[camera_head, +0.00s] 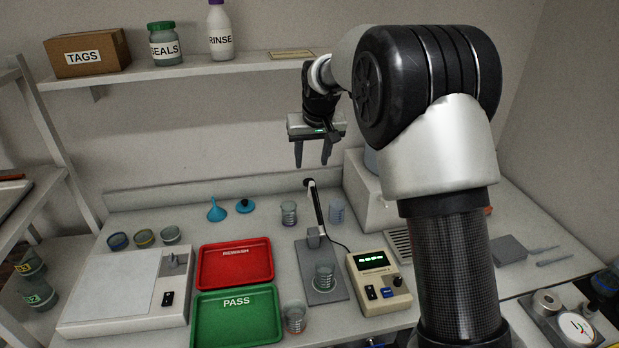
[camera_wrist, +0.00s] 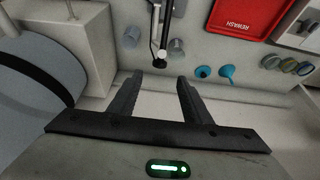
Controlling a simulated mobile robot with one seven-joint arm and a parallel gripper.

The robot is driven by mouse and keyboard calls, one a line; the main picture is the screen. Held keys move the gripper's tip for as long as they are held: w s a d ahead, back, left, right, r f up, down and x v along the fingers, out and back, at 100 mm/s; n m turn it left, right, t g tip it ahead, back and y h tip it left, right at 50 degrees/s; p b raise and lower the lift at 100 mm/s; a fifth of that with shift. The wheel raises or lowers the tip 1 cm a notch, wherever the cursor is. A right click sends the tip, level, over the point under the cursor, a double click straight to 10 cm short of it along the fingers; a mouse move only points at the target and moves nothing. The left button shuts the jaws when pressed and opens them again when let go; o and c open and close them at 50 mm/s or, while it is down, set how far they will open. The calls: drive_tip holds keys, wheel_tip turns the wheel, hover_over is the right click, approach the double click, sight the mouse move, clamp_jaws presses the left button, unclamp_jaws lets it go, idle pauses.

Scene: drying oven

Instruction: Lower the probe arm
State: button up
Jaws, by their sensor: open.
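The probe arm (camera_head: 317,205) is a slim black and white rod, raised and tilted up from its stand, with a dark knob at its upper end. Its stand has a grey base plate (camera_head: 309,261) with a clear beaker (camera_head: 324,278) on it. A cable runs to the meter box (camera_head: 378,283) with a lit green display. My gripper (camera_head: 312,162) is open and empty, above and behind the rod's upper end, apart from it. In the wrist view the probe arm (camera_wrist: 175,48) shows just beyond my open fingers (camera_wrist: 161,78).
A red REWASH tray (camera_head: 236,264) and a green PASS tray (camera_head: 236,316) lie left of the stand. Clear beakers (camera_head: 289,213) (camera_head: 337,210) stand near the rod. A white box (camera_head: 368,196) is to the right. A shelf (camera_head: 200,72) runs along the wall behind.

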sight(309, 180)
drive_tip(key=x, duration=1)
drive_tip(key=shift+p, duration=0.3)
clamp_jaws()
